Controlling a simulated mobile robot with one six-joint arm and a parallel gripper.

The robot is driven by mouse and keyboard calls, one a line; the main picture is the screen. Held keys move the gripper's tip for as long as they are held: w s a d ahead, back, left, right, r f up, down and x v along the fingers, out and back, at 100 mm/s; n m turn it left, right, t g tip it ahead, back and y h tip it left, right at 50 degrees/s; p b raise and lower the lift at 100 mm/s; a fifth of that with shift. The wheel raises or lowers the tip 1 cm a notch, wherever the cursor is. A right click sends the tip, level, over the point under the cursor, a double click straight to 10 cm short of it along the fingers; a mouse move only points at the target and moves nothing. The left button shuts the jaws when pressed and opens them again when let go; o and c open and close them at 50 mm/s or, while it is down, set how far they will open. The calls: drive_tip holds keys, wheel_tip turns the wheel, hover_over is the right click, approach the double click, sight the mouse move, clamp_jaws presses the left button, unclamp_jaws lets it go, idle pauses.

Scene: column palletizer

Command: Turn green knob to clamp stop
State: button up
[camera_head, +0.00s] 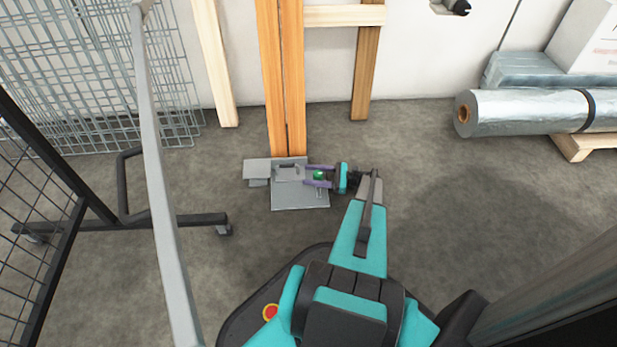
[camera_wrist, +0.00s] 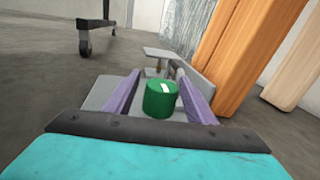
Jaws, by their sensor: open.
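The green knob (camera_wrist: 160,100) is a short cylinder with a white mark on its top; in the head view the knob (camera_head: 319,175) is a small green spot. It sits on a grey metal clamp plate (camera_head: 300,198) on the floor, at the foot of the orange wooden posts. My gripper (camera_head: 319,176) reaches in from the right, with its purple fingers on either side of the knob. In the wrist view the gripper (camera_wrist: 158,98) is open, and gaps show between the knob and the fingers. The knob's lower part is partly hidden.
Two orange wooden posts (camera_head: 282,80) stand just behind the plate. A black wheeled frame (camera_head: 180,222) stands at the left, with wire mesh panels (camera_head: 100,70) behind it. A foil-wrapped roll (camera_head: 530,110) lies on a pallet at the right. The floor between is clear.

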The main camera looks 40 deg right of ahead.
drive_tip(key=shift+w+a, duration=0.45)
drive_tip(key=shift+w, duration=0.15)
clamp_jaws()
